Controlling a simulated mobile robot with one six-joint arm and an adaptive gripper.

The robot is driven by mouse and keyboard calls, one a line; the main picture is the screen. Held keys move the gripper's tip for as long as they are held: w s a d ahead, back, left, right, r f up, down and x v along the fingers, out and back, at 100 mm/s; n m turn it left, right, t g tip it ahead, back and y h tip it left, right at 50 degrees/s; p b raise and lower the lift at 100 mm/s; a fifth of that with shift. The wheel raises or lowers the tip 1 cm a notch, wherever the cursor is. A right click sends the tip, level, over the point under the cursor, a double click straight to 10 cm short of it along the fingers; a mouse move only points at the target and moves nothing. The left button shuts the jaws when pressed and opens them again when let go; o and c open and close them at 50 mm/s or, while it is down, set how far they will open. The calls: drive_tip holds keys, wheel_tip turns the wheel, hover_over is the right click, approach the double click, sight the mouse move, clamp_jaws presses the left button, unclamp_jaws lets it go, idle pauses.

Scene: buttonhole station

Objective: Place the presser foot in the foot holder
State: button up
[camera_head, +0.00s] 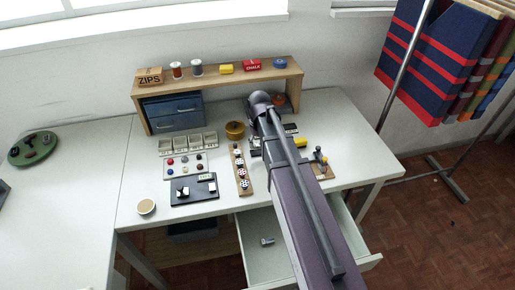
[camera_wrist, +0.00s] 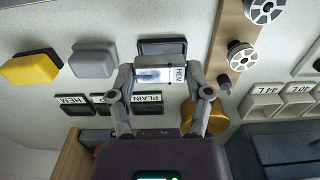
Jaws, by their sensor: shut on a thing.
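In the wrist view my gripper (camera_wrist: 160,76) is shut on a small silvery presser foot (camera_wrist: 152,74) with a white tag reading HEM. The foot lies crosswise between the two fingertips. A dark foot holder with white labels (camera_wrist: 147,97) sits on the table just below it in the picture. HEM and PLAIN can be read there, and a middle label is partly hidden by a finger. The foot appears above the holder's PLAIN end, but I cannot tell the height.
In the wrist view, a yellow block (camera_wrist: 32,67), a grey block (camera_wrist: 93,58) and a dark block (camera_wrist: 162,46) are nearby. A brass tin (camera_wrist: 196,119) stands close to one finger. The wooden bobbin rack (camera_head: 240,172) and an open drawer (camera_head: 262,262) are in front.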

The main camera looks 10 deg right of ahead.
sight(258, 152)
drive_tip(key=shift+w+a+f, duration=0.1)
drive_tip(key=shift+w+f, duration=0.1)
drive_tip(key=shift+w, duration=0.6)
drive_tip(key=shift+s+f+b, duration=0.15)
drive_tip(key=shift+f+b, duration=1.5)
drive_tip(key=shift+b, duration=0.2)
drive_tip(key=shift+f, duration=0.2)
drive_tip(key=o, duration=1.1)
drive_tip(key=shift+r, duration=0.1)
drive_tip(key=shift+o, duration=0.2)
drive_tip(key=shift+r, duration=0.15)
wheel_tip(258, 152, up, 12)
drive_tip(key=p, duration=1.2)
